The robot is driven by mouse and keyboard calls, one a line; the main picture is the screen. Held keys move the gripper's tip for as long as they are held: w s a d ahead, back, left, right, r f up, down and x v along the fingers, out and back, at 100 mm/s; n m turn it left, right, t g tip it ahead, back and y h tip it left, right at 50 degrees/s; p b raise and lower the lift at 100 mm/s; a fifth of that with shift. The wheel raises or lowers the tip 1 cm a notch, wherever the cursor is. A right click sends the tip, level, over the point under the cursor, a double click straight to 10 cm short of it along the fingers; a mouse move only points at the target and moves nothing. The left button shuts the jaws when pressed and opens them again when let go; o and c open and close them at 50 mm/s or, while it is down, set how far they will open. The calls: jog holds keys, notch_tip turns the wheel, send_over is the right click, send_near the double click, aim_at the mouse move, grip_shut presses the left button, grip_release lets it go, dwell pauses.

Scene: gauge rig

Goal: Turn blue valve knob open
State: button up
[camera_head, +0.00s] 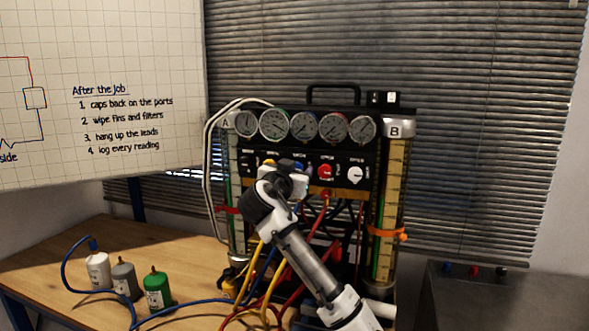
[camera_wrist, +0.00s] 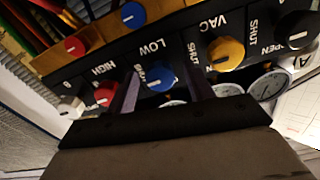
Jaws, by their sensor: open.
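The blue valve knob (camera_wrist: 160,75) is on the black front panel, beside the label LOW. In the wrist view it shows between the two fingers of my gripper (camera_wrist: 164,82). The fingers are open, one on each side of the knob; I cannot tell whether they touch it. A pale pointer mark shows on the knob. In the head view my gripper (camera_head: 289,181) is in front of the panel and covers much of the blue knob (camera_head: 300,167).
A red knob (camera_wrist: 105,95) and a yellow knob (camera_wrist: 227,52) flank the blue one closely. A black knob (camera_wrist: 298,27) is farther right. Gauges (camera_head: 303,125) line the panel above. Hoses hang below, and bottles (camera_head: 158,292) stand on the wooden table (camera_head: 60,262).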

jog(key=c, duration=1)
jog(key=shift+o, duration=0.2)
jog(key=shift+f+b, duration=0.1)
jog(key=shift+b, duration=0.2)
jog(key=n, duration=1.7)
jog(key=shift+n, duration=0.4)
jog(key=shift+a+p, duration=0.1)
jog(key=shift+p, duration=0.2)
